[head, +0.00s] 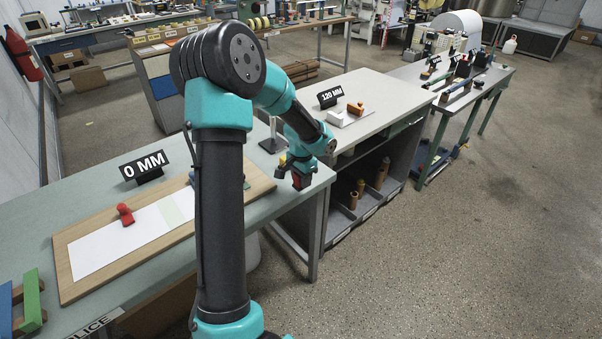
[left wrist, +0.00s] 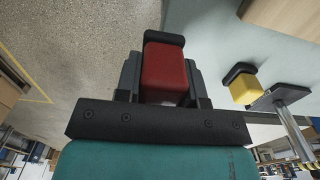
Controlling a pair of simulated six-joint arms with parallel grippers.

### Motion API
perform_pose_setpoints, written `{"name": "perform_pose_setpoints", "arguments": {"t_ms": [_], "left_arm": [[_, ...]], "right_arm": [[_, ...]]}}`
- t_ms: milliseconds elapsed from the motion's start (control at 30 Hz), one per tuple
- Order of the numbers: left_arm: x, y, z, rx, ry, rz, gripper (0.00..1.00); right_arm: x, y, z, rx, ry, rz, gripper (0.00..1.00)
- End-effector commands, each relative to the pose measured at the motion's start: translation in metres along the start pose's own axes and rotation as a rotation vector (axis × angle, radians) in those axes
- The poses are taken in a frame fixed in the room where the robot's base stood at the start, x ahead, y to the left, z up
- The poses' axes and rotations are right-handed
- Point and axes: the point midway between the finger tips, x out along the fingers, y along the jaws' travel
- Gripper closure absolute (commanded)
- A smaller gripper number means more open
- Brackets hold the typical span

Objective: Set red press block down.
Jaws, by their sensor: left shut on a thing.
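The red press block (head: 300,181) is held in my left gripper (head: 298,178), above the right end of the near table, close to its edge. In the left wrist view the red block (left wrist: 165,70) sits between the dark fingers, which are shut on it. Its underside and any gap to the surface below cannot be judged. A second red piece (head: 125,214) stands on the white paper (head: 100,247) on the wooden board (head: 72,291). My right gripper is not in view.
A metal post (left wrist: 285,115) on a dark base and a yellow block (left wrist: 243,88) with a black top stand close by. The 0 MM sign (head: 143,167) is behind the board. A gap separates the tables.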

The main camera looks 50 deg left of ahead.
Motion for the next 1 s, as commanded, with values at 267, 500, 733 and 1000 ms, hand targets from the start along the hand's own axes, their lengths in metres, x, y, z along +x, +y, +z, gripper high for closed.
{"name": "perform_pose_setpoints", "arguments": {"t_ms": [267,500,733,1000], "left_arm": [[0.006,-0.043,-0.034,-0.002,0.000,0.000,0.91],[0.007,-0.056,-0.046,0.000,0.000,0.001,0.91],[0.007,-0.056,-0.045,0.001,0.000,0.000,0.91],[0.027,-0.061,-0.049,0.001,-0.002,0.001,0.91]], "right_arm": [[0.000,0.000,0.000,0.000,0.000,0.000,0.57],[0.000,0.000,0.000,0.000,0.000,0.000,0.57],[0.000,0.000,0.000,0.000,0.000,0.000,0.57],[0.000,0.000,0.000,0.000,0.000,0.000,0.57]]}}
